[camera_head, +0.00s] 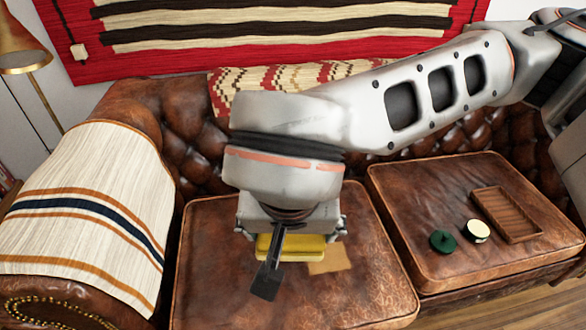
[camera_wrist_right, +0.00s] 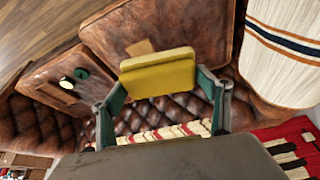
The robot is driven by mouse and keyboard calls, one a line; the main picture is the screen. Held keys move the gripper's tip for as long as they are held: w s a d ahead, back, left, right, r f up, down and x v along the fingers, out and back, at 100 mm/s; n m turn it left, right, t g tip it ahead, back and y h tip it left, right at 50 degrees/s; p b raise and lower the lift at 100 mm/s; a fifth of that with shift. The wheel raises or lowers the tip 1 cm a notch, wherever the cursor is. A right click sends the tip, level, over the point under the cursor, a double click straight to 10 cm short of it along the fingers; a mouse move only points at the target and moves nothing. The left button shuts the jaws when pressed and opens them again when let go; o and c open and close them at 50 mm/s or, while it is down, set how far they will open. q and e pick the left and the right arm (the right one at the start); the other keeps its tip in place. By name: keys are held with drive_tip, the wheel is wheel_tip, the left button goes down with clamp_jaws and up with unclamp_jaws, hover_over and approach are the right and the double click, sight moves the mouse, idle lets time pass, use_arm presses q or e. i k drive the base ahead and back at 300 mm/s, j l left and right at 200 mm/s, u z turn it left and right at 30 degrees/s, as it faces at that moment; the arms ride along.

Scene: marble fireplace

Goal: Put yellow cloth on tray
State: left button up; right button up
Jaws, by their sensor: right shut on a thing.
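My right gripper (camera_head: 290,238) is shut on the yellow cloth (camera_head: 290,248), a thick, folded-looking yellow block. It holds the cloth over the left seat cushion of the leather sofa. In the right wrist view the cloth (camera_wrist_right: 158,74) sits between the two fingers of my right gripper (camera_wrist_right: 162,86). The brown tray (camera_head: 508,215) lies on the right seat cushion, to the right of the cloth and apart from it. Its inside looks empty. My left gripper is not in view.
A green object (camera_head: 442,241) and a cream-topped round object (camera_head: 476,231) stand just left of the tray. A flat tan piece (camera_head: 328,258) lies on the left cushion (camera_head: 375,290). A striped throw (camera_head: 90,210) covers the left armrest. The tufted backrest (camera_head: 190,140) rises behind the cushions.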

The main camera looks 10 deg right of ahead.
sight(504, 214)
drive_tip(key=l+z, duration=0.1)
drive_tip(key=l, duration=0.6)
drive_tip(key=i+l, duration=0.1)
drive_tip(key=l, duration=0.65)
drive_tip(key=l+z, duration=0.15)
drive_tip(key=l, duration=0.55)
drive_tip(key=i+l, duration=0.2)
drive_tip(key=l, duration=0.15)
drive_tip(key=i+l+z, duration=0.1)
drive_tip(key=l, duration=0.25)
drive_tip(key=i+l, duration=0.25)
drive_tip(key=l+z, duration=0.05)
drive_tip(key=l, duration=0.05)
